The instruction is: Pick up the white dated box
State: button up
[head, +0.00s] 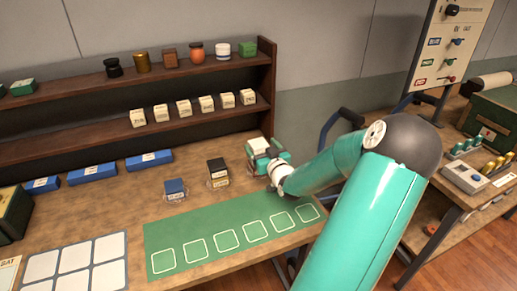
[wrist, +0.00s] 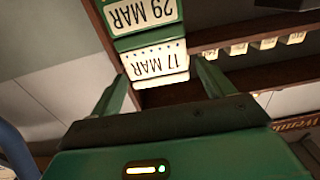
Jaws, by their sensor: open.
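The white dated box (wrist: 157,65), marked "17 MAR", lies between the fingertips of my open gripper (wrist: 159,70) in the wrist view. Its lettering appears upside down there. I cannot tell whether either finger touches it. A green-edged box (wrist: 146,14) marked "29 MAR" is right against it in that view. In the head view a white box top (head: 260,145) shows at my gripper (head: 268,158), at the right end of the table near the shelf. My gripper hides part of it.
A black box (head: 217,172) and a blue box (head: 174,189) stand on the table (head: 120,205) to the left. A green mat (head: 215,225) with white outlines lies in front. The dark shelf (head: 150,126) behind holds several cream boxes and jars.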

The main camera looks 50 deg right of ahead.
aim_at(258, 142)
jog(key=x, duration=0.3)
jog(key=shift+w+d+f, duration=0.1)
jog(key=shift+w, duration=0.25)
jog(key=shift+c, duration=0.2)
jog(key=c, duration=1.1)
jog(key=shift+o, duration=0.2)
